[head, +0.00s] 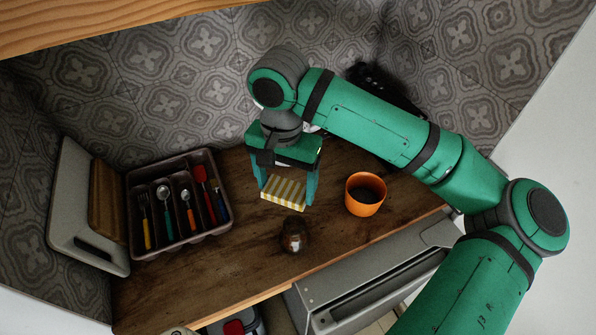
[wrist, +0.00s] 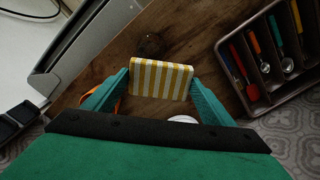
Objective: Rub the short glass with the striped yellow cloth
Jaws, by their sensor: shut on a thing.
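My gripper (head: 286,188) is shut on the striped yellow cloth (head: 283,194), a folded yellow-and-white block held between the two green fingers above the wooden counter. The cloth also shows in the wrist view (wrist: 161,79), spanning the gap between the fingertips. A small, dark, rounded, see-through-looking vessel (head: 294,236), which seems to be the short glass, stands on the counter in front of the cloth. It also shows in the wrist view (wrist: 152,45), just beyond the cloth. I see a gap between cloth and glass in the head view.
An orange mug (head: 365,194) stands right of the gripper. A cutlery tray (head: 176,242) with several utensils lies left, beside leaning boards (head: 72,210). A dark object (head: 384,88) is behind my arm. The counter's front edge lies close beyond the glass.

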